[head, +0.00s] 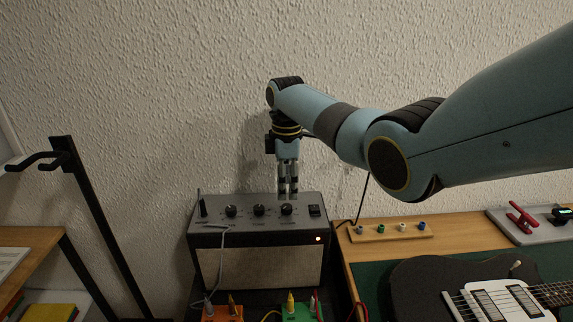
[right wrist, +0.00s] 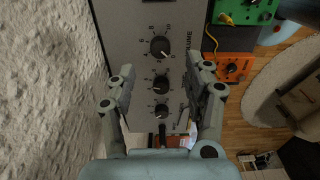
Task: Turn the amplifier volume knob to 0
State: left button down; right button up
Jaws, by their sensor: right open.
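The amplifier (head: 262,266) is a grey box with a pale front, standing against the wall in the head view. Its top panel has a row of black knobs; the rightmost, the volume knob (head: 287,210), is just below my right gripper (head: 288,196). That gripper points down over the panel and is open and empty. In the right wrist view, my right gripper (right wrist: 161,68) has its fingers spread on either side of the knob row, and the volume knob (right wrist: 160,46) is the upper one. No contact shows. My left gripper is out of view.
A black switch (head: 314,210) sits right of the knobs, and a cable (head: 221,255) hangs over the amplifier's left front. Orange (head: 222,313) and green (head: 301,311) pedals stand in front. A guitar (head: 425,285) lies on the right table. A black stand (head: 90,215) is left.

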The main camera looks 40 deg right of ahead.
aim_at(286, 206)
notch_tip(286, 206, up, 6)
jog(key=shift+f, duration=0.1)
dwell(0.6)
